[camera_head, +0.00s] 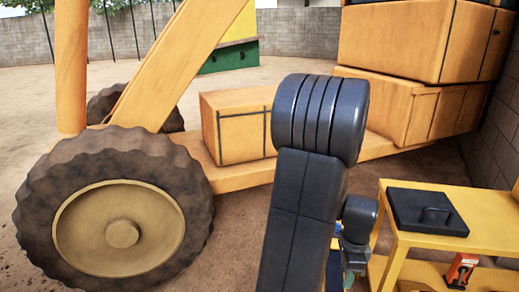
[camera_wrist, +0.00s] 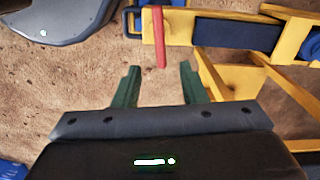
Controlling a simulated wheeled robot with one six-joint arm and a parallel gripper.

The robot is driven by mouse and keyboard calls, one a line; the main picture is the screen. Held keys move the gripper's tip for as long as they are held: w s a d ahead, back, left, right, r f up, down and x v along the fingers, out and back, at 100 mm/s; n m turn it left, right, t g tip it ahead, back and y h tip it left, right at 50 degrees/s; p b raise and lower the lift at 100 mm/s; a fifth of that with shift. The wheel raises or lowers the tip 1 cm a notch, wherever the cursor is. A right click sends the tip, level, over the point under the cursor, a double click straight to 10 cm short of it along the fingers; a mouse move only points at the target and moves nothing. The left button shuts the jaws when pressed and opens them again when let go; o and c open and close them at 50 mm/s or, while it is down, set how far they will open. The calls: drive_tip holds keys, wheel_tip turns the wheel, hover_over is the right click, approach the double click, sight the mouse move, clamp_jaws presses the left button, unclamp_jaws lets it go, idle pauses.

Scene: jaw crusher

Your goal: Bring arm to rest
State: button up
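My gripper shows in the wrist view (camera_wrist: 158,78) with its two green fingers apart and nothing between them. Sandy ground shows between and beyond the fingers. In the head view my dark arm rises in the middle of the picture, bent at a large rounded joint. The gripper itself is mostly hidden behind the arm there, low and to the right of it, close to the left side of a yellow table (camera_head: 478,216).
A black plate with a handle (camera_head: 428,212) lies on the table. An orange-red item (camera_head: 461,270) is on its lower shelf. A red bar (camera_wrist: 159,38) stands just beyond my fingertips. A large yellow machine with a big wheel (camera_head: 118,225) fills the left and back.

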wheel_tip(320, 180, down, 14)
drive_tip(key=b, duration=0.4)
drive_tip(key=shift+r, duration=0.2)
drive_tip(key=shift+n, duration=0.3)
drive_tip(key=n, duration=0.3)
drive_tip(key=shift+n, duration=0.4)
drive_tip(key=n, duration=0.4)
drive_tip(key=shift+n, duration=0.3)
